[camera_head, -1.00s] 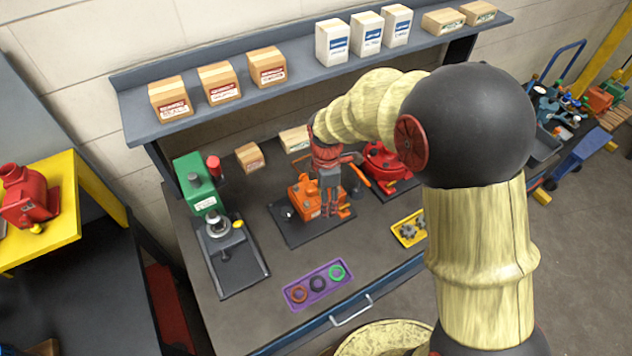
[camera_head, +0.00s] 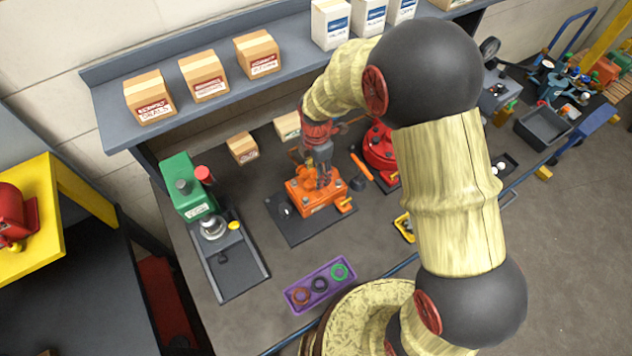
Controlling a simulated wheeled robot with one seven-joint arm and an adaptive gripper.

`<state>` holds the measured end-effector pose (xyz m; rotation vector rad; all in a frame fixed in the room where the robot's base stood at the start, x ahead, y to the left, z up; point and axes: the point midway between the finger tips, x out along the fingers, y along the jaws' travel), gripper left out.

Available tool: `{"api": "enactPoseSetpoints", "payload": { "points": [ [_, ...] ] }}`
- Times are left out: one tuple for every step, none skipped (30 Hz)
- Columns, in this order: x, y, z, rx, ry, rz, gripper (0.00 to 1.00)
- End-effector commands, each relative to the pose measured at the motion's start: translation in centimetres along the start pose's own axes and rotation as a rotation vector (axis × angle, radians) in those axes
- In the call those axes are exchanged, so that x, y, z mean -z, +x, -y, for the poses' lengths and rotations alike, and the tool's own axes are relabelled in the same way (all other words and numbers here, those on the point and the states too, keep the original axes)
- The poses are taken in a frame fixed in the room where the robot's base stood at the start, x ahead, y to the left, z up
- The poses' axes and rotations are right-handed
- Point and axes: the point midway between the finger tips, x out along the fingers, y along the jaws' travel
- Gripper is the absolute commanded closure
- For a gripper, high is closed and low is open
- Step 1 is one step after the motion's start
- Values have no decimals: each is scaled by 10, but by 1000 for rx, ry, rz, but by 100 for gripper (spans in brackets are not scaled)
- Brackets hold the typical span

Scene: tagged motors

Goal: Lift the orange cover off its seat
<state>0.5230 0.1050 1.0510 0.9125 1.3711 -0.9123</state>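The orange cover (camera_head: 318,191) is a blocky orange part on a dark base plate (camera_head: 291,227) in the middle of the bench, with small orange pieces at its right side. It appears to sit level on the plate; the seat under it is hidden. My gripper (camera_head: 318,182) points down at the top of the cover from the back. Its fingers overlap the cover's upper part in the picture. Whether they touch it, and how wide they are apart, is too small and blocked to tell.
A green press (camera_head: 190,190) stands to the left and a red round housing (camera_head: 380,150) to the right. A purple tray (camera_head: 330,272) with rings lies in front. A shelf with boxes (camera_head: 203,77) runs above the back.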

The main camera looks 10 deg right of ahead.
Motion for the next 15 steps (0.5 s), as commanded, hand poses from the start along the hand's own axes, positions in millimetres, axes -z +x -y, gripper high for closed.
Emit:
{"api": "enactPoseSetpoints", "payload": {
  "points": [
    [2,8,3,5,0,-1,52],
    [1,12,2,4,0,-1,52],
    [1,17,2,3,0,-1,52],
    [1,20,2,3,0,-1,52],
    [1,23,2,3,0,-1,52],
    [1,25,1,2,0,0,52],
    [1,27,1,1,0,0,52],
    [1,27,1,1,0,0,52],
    [1,28,1,0,0,0,52],
    [1,28,1,0,0,0,52],
    [1,28,1,0,0,0,52],
    [1,28,1,0,0,0,52],
    [1,28,1,0,0,0,52],
    [1,28,1,0,0,0,52],
    [1,28,1,0,0,0,53]
  ]
}}
